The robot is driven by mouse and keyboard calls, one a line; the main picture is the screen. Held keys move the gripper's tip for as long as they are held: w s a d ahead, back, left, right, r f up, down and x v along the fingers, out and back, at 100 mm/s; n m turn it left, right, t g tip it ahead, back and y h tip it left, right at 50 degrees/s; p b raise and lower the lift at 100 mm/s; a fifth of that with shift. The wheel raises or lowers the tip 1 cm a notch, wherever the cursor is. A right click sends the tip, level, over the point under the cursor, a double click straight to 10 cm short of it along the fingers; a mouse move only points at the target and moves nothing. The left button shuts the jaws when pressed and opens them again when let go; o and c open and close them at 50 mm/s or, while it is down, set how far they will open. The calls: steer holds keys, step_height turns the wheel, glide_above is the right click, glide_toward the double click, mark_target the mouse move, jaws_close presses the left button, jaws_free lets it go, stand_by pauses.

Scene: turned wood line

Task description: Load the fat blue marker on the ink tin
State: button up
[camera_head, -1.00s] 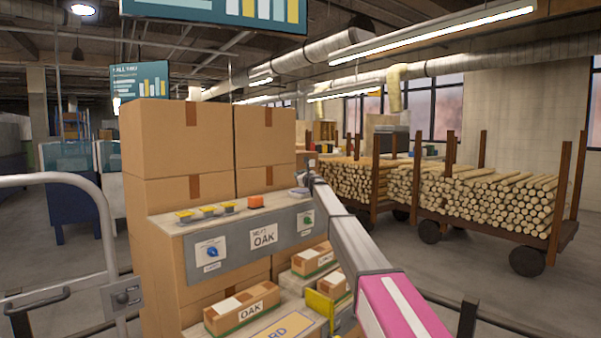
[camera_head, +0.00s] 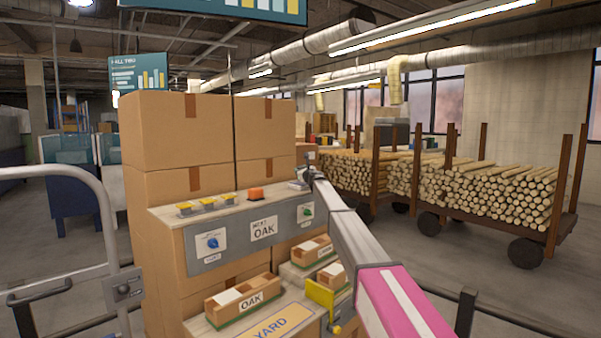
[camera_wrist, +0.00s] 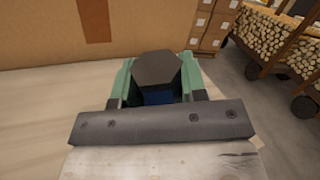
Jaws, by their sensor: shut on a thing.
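My gripper (camera_wrist: 157,80) shows in the wrist view with its two green fingers shut on a thick piece, which I take to be the fat blue marker (camera_wrist: 158,97). Its dark six-sided end (camera_wrist: 157,68) faces the camera, and blue shows below it. The rest of it is hidden behind the grey gripper bar. In the head view my arm reaches to the far right end of the bench top, where the marker cannot be made out. I cannot pick out the ink tin for certain in either view.
The bench (camera_head: 167,217) carries several yellow-topped pieces (camera_head: 207,204) and an orange block (camera_head: 255,194). Its front panel has a blue knob (camera_head: 212,242) and a green knob (camera_head: 307,211). Tall cartons (camera_head: 178,135) stand behind. Log carts (camera_head: 480,205) stand right.

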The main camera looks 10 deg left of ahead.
steer(key=shift+f, duration=0.9)
stand_by(2.0)
steer(key=shift+r, duration=0.1)
steer(key=shift+r, duration=3.6)
